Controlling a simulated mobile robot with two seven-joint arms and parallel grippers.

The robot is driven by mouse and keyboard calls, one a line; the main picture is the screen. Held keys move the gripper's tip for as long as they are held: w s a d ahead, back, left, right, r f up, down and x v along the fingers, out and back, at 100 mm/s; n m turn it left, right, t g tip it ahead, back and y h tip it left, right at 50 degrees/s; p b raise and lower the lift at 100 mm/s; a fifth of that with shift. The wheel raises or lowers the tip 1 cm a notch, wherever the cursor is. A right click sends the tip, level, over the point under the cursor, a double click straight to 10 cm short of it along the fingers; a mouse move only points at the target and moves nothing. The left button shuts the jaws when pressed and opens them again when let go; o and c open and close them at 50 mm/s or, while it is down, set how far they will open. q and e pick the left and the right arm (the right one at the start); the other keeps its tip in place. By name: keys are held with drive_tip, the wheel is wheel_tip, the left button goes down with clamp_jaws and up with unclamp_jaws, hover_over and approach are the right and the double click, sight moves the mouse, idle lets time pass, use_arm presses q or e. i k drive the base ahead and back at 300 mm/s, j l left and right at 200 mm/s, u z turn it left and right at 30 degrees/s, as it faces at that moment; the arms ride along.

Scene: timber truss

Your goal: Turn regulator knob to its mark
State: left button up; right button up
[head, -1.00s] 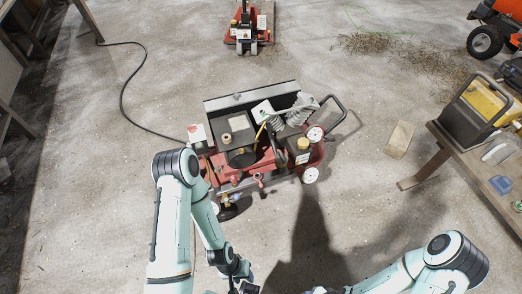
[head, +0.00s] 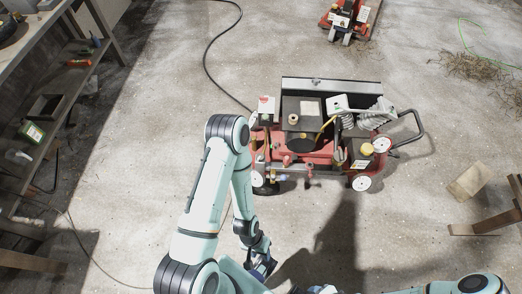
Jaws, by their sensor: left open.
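A red air compressor (head: 330,150) stands on the concrete floor, right of my left arm.
A workbench with shelves (head: 65,85) stands at the left. A black hose (head: 207,65) runs on the floor behind the compressor. A wooden block (head: 469,181) and a wooden stand (head: 485,225) are at the right. A red machine (head: 347,20) is at the back. Floor in front of the compressor is clear.

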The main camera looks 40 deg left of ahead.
sight(260, 157)
drive_tip(key=u, duration=1.35)
